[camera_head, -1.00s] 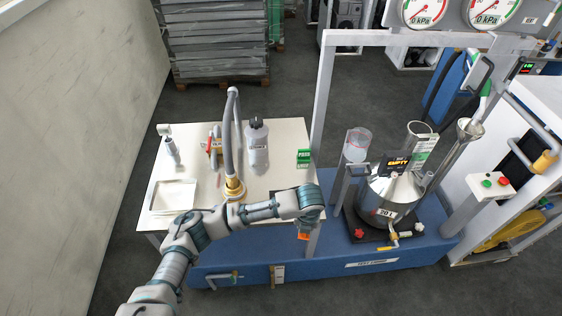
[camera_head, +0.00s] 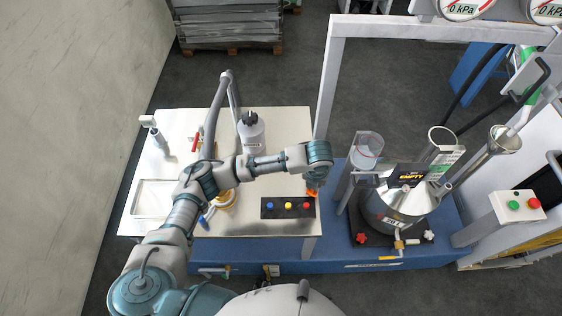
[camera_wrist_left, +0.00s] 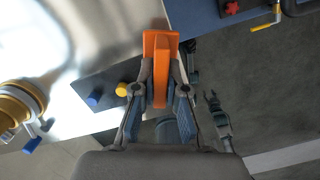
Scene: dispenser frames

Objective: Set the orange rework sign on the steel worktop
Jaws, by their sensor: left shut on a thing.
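The orange sign (camera_wrist_left: 161,55) is in my left gripper (camera_wrist_left: 160,82), which is shut on it with one finger on each side in the left wrist view. In the head view only a small orange part of the sign (camera_head: 313,193) shows under my left gripper (camera_head: 313,184). They are near the right front edge of the pale worktop (camera_head: 285,125), by the button box. I cannot tell whether the sign touches the worktop. A small gripper-like shape, perhaps my right gripper (camera_wrist_left: 213,103), shows over the floor in the left wrist view; its jaws are unclear.
The dark button box (camera_head: 270,214) lies beside the sign. A grey bottle (camera_head: 251,132), a hose on a brass base (camera_head: 224,200) and a white tray (camera_head: 152,199) stand on the worktop. A frame post (camera_head: 327,90) and steel vessel (camera_head: 395,213) are to the right.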

